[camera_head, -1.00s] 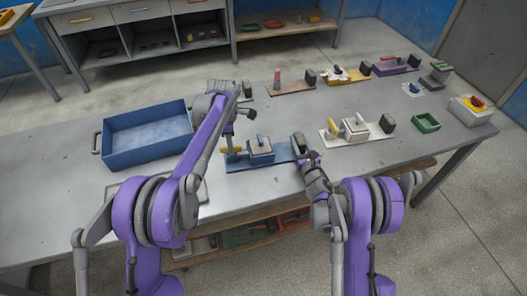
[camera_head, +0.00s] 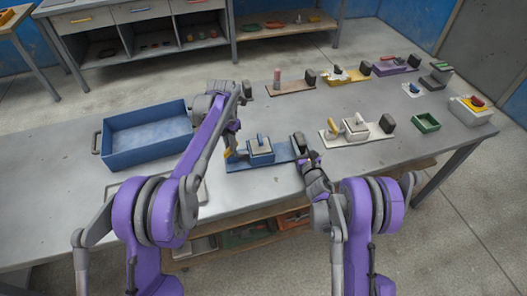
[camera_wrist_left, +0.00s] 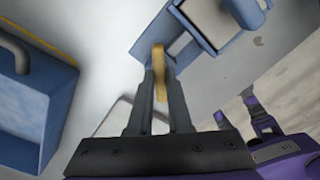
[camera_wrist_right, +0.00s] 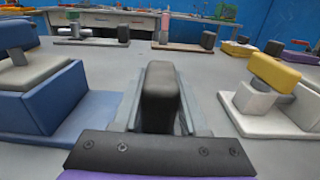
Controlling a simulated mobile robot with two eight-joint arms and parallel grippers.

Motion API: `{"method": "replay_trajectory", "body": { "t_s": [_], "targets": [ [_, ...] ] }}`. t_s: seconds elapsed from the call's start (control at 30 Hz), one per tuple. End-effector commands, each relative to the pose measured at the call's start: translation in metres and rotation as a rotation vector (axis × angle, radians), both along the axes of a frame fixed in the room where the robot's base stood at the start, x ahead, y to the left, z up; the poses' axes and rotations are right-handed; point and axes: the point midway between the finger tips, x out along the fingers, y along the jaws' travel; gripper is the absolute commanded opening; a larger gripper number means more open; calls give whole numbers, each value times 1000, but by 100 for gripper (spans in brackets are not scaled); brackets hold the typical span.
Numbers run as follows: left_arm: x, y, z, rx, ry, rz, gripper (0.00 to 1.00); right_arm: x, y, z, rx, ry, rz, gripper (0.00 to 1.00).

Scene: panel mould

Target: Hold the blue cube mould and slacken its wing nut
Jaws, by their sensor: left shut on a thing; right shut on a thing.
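The blue cube mould (camera_head: 261,151) stands on its blue base plate (camera_head: 242,166) near the table's front edge. A grey lid with a blue handle is on top of it. My left gripper (camera_wrist_left: 160,72) is shut on the yellow wing nut (camera_wrist_left: 158,58) at the mould's left side, and the nut stands steeply tilted. My right gripper (camera_wrist_right: 160,100) is shut on the dark block (camera_wrist_right: 160,85) at the right end of the blue base plate. The blue mould (camera_wrist_right: 38,100) shows at the left of the right wrist view.
A blue tray (camera_head: 105,156) stands to the left. A white mould with a yellow wing nut (camera_head: 333,127) is to the right, beside a green tray (camera_head: 427,123). Several other plates line the table's back.

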Motion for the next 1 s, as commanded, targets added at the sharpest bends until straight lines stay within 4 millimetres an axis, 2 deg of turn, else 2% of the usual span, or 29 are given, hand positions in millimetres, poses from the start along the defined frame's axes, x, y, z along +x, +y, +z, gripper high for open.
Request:
{"method": "replay_trajectory", "body": {
  "t_s": [0.4, 0.97, 1.0],
  "targets": [
    [0, 0, 0, 1, 0, 189, 0, 0, 0, 0, 0, 0, 0, 0],
    [0, 0, 0, 1, 0, 213, 0, 0, 0, 0, 0, 0, 0, 0],
    [0, 0, 0, 1, 0, 213, 24, 0, 0, 0, 0, 0, 0, 0]
  ]
}}
